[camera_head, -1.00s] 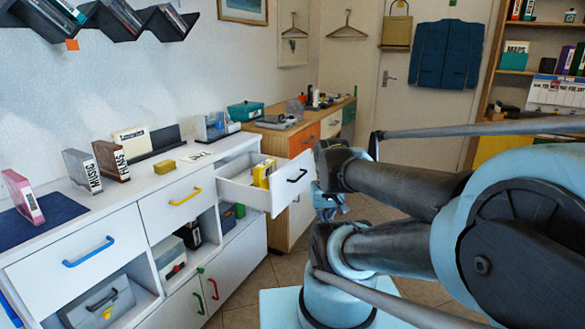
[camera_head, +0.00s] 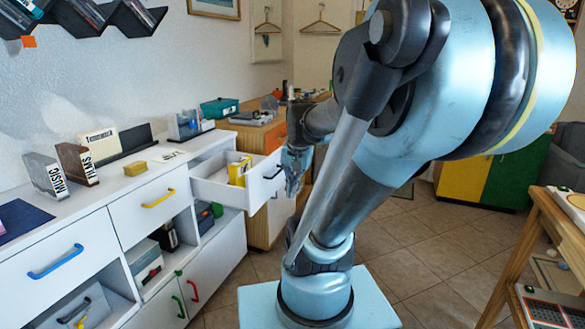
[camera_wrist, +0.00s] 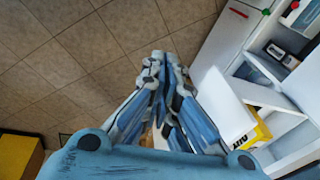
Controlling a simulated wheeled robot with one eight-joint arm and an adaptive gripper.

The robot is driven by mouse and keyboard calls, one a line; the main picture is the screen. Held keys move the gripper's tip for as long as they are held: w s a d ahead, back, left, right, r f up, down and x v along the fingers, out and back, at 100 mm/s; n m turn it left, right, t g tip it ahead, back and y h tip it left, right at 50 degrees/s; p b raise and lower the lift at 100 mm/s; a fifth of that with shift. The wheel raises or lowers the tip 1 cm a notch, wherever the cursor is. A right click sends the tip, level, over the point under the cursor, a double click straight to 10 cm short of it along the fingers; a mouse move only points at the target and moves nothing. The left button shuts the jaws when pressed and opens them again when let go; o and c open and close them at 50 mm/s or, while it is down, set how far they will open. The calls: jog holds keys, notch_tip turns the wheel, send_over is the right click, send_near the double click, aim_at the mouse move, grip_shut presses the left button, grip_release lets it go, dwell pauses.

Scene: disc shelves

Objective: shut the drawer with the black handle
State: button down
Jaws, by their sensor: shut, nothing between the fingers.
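The white drawer (camera_head: 258,194) with the black handle (camera_head: 273,173) is pulled open from the white cabinet. A yellow box (camera_head: 239,171) stands inside it; it also shows in the wrist view (camera_wrist: 257,133). My gripper (camera_head: 293,190) is shut and empty, fingers pointing down, just right of the drawer front in the head view. In the wrist view my gripper (camera_wrist: 166,60) is over the tiled floor, with the drawer front (camera_wrist: 222,105) to its right. I cannot tell whether it touches the front. The black handle is not seen in the wrist view.
Other drawers with a yellow handle (camera_head: 158,198) and a blue handle (camera_head: 56,262) are shut. A wooden cabinet (camera_head: 262,230) stands behind the open drawer. A wooden table (camera_head: 548,215) is at the right. Tiled floor (camera_head: 420,250) is free between.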

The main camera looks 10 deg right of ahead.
jog(key=w+d+r+m+y, duration=0.1)
jog(key=w+d+r+m, duration=0.15)
jog(key=w+m, duration=0.45)
jog(key=w+d+r+m, duration=0.2)
jog(key=w+d+m, duration=0.1)
jog(key=w, duration=0.8)
jog(key=w+d+f+m+y, duration=0.1)
jog(key=w+d+f+m, duration=0.1)
jog(key=w+d+m, duration=0.45)
jog(key=w+d+f+m+y, duration=0.1)
jog(key=w+d+f+m, duration=0.2)
jog(key=w, duration=0.6)
jog(key=w+a+f, duration=0.4)
jog(key=a+f, duration=0.2)
jog(key=f, duration=0.3)
jog(key=shift+w+a+t, duration=0.15)
jog(key=shift+t, duration=0.15)
